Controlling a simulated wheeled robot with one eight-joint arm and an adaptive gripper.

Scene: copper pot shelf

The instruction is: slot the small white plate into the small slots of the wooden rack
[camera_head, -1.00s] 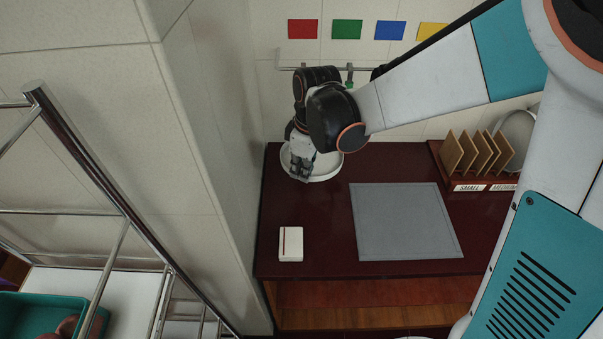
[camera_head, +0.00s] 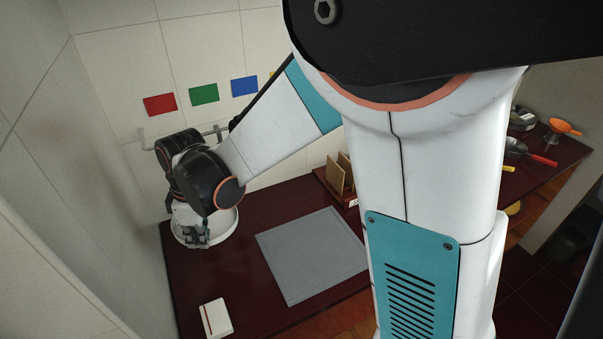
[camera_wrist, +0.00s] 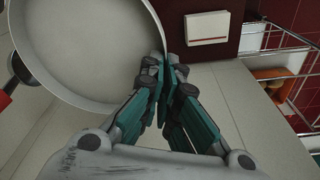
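The round white plate (camera_head: 224,229) is at the back left corner of the dark red counter, low over or on its top; I cannot tell if it touches. My gripper (camera_head: 194,238) is at its near left edge. In the wrist view the plate (camera_wrist: 85,45) fills the upper left, and my gripper's fingertips (camera_wrist: 166,62) are closed together at its rim, seemingly pinching it. The wooden rack (camera_head: 338,177) with upright dividers stands at the back of the counter, to the right of the plate. My arm hides much of the rack, including most of its slots.
A grey mat (camera_head: 312,254) lies mid-counter (camera_head: 262,205). A white box with a red stripe (camera_head: 216,318) lies at the front left. A wall rail (camera_head: 215,132) runs behind my wrist. A tiled wall closes the left side. Utensils, including an orange funnel (camera_head: 566,126), stand at the far right.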

